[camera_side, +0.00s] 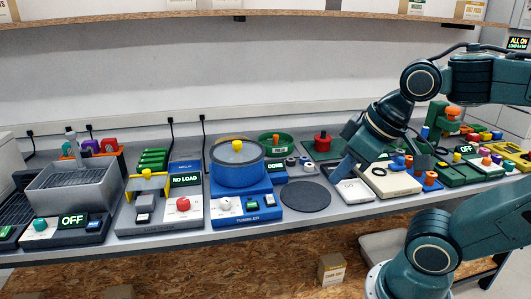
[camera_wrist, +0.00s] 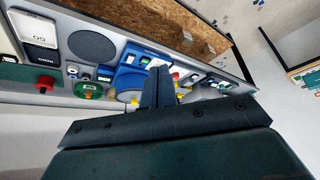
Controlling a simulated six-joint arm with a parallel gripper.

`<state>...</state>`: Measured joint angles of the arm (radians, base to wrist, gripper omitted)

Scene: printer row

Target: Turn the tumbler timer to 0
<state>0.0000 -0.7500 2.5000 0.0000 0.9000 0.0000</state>
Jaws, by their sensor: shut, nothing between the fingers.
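The tumbler (camera_side: 238,170) is a blue machine with a round blue drum, a grey lid and a yellow knob on top. Its front panel carries a white dial (camera_side: 225,203), probably the timer, and small buttons. Its display (camera_side: 275,166) seems to read DONE. The dial's setting is too small to read. My gripper (camera_side: 337,178) is to the right of the tumbler, above the bench near a white device, apart from the tumbler. In the wrist view my gripper (camera_wrist: 160,72) has its fingers together and empty; they cover part of the tumbler (camera_wrist: 130,77) behind them.
A dark round mat (camera_side: 306,196) lies right of the tumbler. A red-knobbed machine (camera_side: 184,220) reading NO LOAD stands close on its left. A shelf (camera_side: 120,19) runs above the bench.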

